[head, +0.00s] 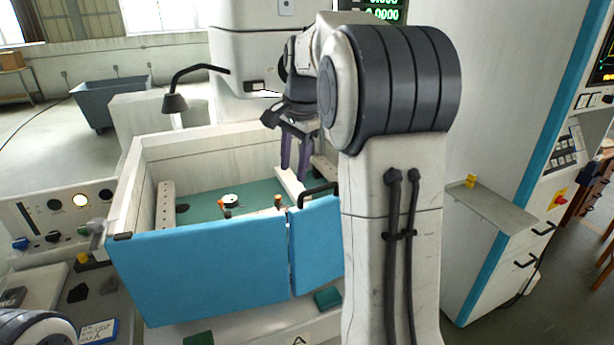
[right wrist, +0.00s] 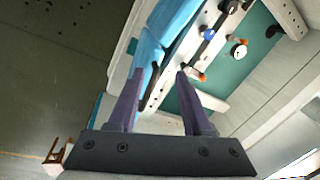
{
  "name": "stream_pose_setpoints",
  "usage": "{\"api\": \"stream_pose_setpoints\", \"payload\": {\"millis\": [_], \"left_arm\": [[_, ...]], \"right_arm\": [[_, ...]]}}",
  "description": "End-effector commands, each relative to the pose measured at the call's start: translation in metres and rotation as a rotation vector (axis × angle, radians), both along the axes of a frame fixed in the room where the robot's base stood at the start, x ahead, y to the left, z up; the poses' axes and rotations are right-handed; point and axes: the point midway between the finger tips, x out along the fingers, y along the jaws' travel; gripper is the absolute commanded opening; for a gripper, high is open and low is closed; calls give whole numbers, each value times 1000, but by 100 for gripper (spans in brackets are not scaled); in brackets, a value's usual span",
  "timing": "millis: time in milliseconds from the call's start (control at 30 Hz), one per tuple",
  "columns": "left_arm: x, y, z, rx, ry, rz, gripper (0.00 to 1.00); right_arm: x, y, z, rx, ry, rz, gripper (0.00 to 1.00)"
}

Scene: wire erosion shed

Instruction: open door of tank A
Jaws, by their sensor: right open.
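Tank A is a pale, open-topped tank (head: 190,150) with a blue front in two panels, a wide left one (head: 200,268) and a narrower right one (head: 314,250). A narrow seam parts them, and both stand upright. A black bar handle (head: 318,190) is at the top of the right panel. A plate marked A (head: 298,341) is below. My right gripper (head: 294,168) is open and empty, its purple fingers pointing down above the tank, behind the handle. In the right wrist view, the blue front (right wrist: 150,50) lies beyond the open fingers (right wrist: 160,72). My left gripper is out of view.
Inside the tank are a green floor (head: 203,206), pale perforated rails (head: 166,205) and a small white dial (head: 230,201). A black lamp (head: 175,102) stands behind. A control panel (head: 65,215) is at left, and a grey shelf (head: 480,203) at right.

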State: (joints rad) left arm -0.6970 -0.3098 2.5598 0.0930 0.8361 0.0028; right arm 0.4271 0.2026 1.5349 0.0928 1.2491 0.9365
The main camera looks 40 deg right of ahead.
Motion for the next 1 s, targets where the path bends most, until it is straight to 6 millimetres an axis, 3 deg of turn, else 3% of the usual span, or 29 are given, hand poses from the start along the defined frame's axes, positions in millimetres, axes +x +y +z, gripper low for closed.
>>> {"api": "stream_pose_setpoints", "payload": {"millis": [33, 100, 233, 367, 800, 1000], "left_arm": [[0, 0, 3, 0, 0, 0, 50], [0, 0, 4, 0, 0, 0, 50], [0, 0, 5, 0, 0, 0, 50], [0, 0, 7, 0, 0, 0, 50], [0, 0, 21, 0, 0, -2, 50], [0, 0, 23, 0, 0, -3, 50]], "right_arm": [[-1, -28, 8, 6, -5, -99, 50], [-4, -53, 14, 11, -11, -197, 50], [-7, -75, 18, 18, -15, -289, 50], [-6, -78, 6, 20, -12, -300, 50], [9, -78, -67, 19, -15, -294, 50], [12, -78, -81, 19, -16, -294, 50]]}}
